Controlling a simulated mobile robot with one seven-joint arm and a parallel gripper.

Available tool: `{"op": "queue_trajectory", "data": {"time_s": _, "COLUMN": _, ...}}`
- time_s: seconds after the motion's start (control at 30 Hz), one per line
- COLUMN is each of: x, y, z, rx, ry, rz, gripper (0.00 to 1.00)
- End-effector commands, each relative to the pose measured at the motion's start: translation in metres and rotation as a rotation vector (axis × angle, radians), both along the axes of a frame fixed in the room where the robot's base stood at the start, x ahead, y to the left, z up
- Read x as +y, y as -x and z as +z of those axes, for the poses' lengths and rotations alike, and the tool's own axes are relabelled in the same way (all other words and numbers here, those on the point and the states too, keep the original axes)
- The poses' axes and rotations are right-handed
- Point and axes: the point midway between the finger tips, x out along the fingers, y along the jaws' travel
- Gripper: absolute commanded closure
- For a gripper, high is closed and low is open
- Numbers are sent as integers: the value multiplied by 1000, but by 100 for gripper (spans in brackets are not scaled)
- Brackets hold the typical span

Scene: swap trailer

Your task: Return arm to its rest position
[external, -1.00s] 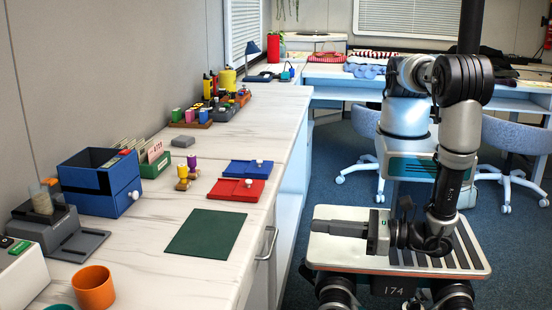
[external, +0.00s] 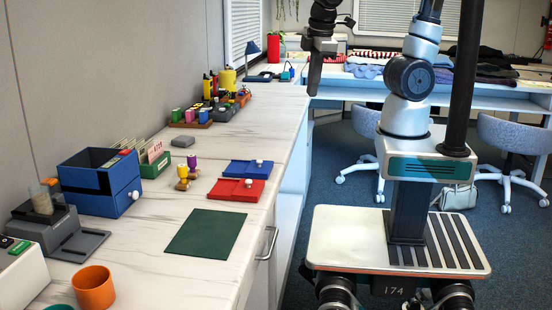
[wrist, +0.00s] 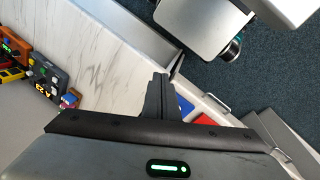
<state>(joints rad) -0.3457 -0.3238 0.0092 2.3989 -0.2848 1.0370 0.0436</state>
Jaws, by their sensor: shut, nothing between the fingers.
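My gripper (external: 315,80) hangs high near the top middle of the external view, its fingers pointing down. It is above the far end of the white counter and holds nothing. In the wrist view my gripper (wrist: 162,92) shows shut and empty, over the counter's edge. My arm is raised on its column and bends over toward the counter; its uppermost part is cut off by the top of the external view.
The counter (external: 255,135) holds a blue box (external: 100,183), an orange cup (external: 93,288), a green mat (external: 206,233), red (external: 236,190) and blue (external: 246,168) trays, and several bottles. Blue chairs (external: 512,135) stand behind me. The floor beside the counter is free.

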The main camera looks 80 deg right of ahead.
Motion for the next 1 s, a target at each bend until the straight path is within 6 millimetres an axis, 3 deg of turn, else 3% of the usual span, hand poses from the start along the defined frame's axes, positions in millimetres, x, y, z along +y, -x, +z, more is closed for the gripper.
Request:
{"op": "queue_trajectory", "data": {"time_s": 0.1, "x": -12, "y": 4, "z": 22, "rx": -122, "ry": -127, "rz": -139, "gripper": 100}}
{"op": "queue_trajectory", "data": {"time_s": 0.47, "x": -34, "y": 11, "z": 71, "rx": -424, "ry": -355, "rz": -396, "gripper": 100}}
{"op": "queue_trajectory", "data": {"time_s": 0.5, "x": -32, "y": 10, "z": 90, "rx": -409, "ry": -351, "rz": -387, "gripper": 100}}
{"op": "queue_trajectory", "data": {"time_s": 0.67, "x": -32, "y": 10, "z": 123, "rx": -404, "ry": -348, "rz": -382, "gripper": 100}}
{"op": "queue_trajectory", "data": {"time_s": 0.87, "x": -32, "y": 10, "z": 176, "rx": -403, "ry": -347, "rz": -382, "gripper": 100}}
{"op": "queue_trajectory", "data": {"time_s": 1.0, "x": -32, "y": 10, "z": 226, "rx": -403, "ry": -346, "rz": -382, "gripper": 100}}
